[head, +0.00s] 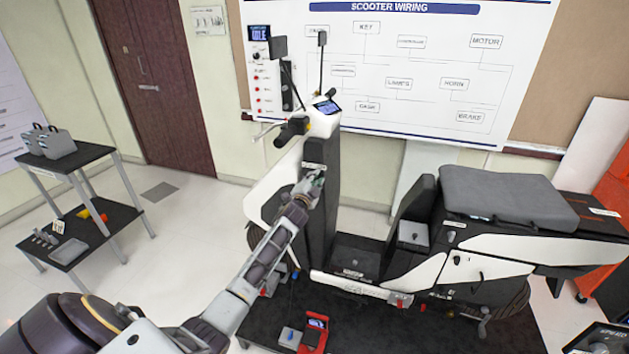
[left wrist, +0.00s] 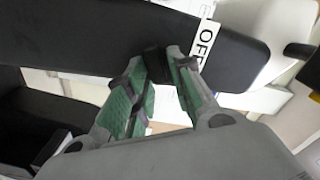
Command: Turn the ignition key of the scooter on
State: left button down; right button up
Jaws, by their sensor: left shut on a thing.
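The white and black scooter (head: 500,262) stands on a dark platform, with its front column (head: 322,222) left of the seat. My left gripper (head: 314,182) reaches the upper part of this column, on the side facing the seat. In the left wrist view my left gripper (left wrist: 165,66) has its green-padded fingers closed at the tips on a small black piece, the ignition key (left wrist: 156,62). The key stands against the black panel (left wrist: 85,38). A white label reading "OFF" (left wrist: 205,42), partly cut off by a finger, is beside it. The key's exact angle is hard to tell. My right gripper is not in view.
A wiring board (head: 430,60) hangs behind the scooter, with a small display reading "IDLE" (head: 260,33). The handlebar (head: 292,128) and a dash screen (head: 327,106) are above my gripper. A cart (head: 95,155) stands at left. Red and grey items lie on the platform.

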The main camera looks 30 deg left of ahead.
pick_arm(q)
jog(key=c, duration=1.5)
grip_release()
jog(key=shift+s, duration=0.15)
jog(key=shift+v, duration=5.8)
jog(key=shift+d+n, duration=0.15)
jog(key=shift+n, duration=0.25)
